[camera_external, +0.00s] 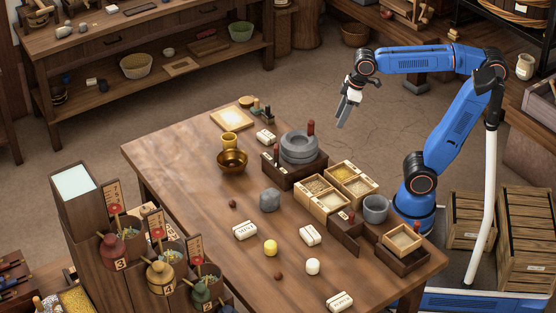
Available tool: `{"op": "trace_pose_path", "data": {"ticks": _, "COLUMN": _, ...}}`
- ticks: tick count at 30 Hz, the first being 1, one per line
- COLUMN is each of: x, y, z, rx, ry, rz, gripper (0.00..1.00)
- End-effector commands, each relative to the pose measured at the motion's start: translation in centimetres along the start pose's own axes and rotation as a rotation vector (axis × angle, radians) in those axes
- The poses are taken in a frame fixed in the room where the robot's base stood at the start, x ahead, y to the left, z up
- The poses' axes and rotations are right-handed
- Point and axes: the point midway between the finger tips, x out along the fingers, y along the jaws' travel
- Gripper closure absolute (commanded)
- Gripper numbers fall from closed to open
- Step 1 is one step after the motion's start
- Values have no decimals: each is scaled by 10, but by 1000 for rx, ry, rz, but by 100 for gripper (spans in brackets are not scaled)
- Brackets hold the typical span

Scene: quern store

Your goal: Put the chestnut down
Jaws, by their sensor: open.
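Two small brown round things lie on the wooden table (185,165). One dark brown ball (232,204) sits left of the grey stone block. A second, reddish-brown ball (278,276) sits nearer the front, below the yellow ball. Either could be the chestnut; they are too small to tell. My gripper (344,117) is open, points downward and appears empty. It is high in the picture, beyond the table's back edge and well apart from both balls.
Labelled white blocks lie between. The left table top is clear.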

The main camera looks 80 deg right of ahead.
Motion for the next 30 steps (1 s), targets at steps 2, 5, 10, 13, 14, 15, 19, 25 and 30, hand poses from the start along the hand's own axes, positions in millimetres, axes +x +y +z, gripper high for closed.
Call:
{"op": "trace_pose_path", "data": {"ticks": 2, "x": 6, "y": 3, "z": 28, "rx": 33, "ry": 19, "rz": 7, "gripper": 59}}
{"op": "trace_pose_path", "data": {"ticks": 5, "x": 16, "y": 5, "z": 61, "rx": 72, "ry": 41, "rz": 16, "gripper": 59}}
{"op": "trace_pose_path", "data": {"ticks": 10, "x": 35, "y": 7, "z": 109, "rx": 133, "ry": 75, "rz": 28, "gripper": 59}}
{"op": "trace_pose_path", "data": {"ticks": 13, "x": 45, "y": 7, "z": 130, "rx": 158, "ry": 89, "rz": 34, "gripper": 59}}
{"op": "trace_pose_path", "data": {"ticks": 14, "x": 48, "y": 7, "z": 134, "rx": 163, "ry": 92, "rz": 35, "gripper": 59}}
{"op": "trace_pose_path", "data": {"ticks": 15, "x": 50, "y": 7, "z": 139, "rx": 170, "ry": 96, "rz": 36, "gripper": 59}}
{"op": "trace_pose_path", "data": {"ticks": 19, "x": 55, "y": 7, "z": 148, "rx": 183, "ry": 103, "rz": 39, "gripper": 59}}
{"op": "trace_pose_path", "data": {"ticks": 25, "x": 56, "y": 7, "z": 149, "rx": 184, "ry": 103, "rz": 39, "gripper": 59}}
{"op": "trace_pose_path", "data": {"ticks": 30, "x": 56, "y": 7, "z": 148, "rx": 184, "ry": 103, "rz": 39, "gripper": 59}}
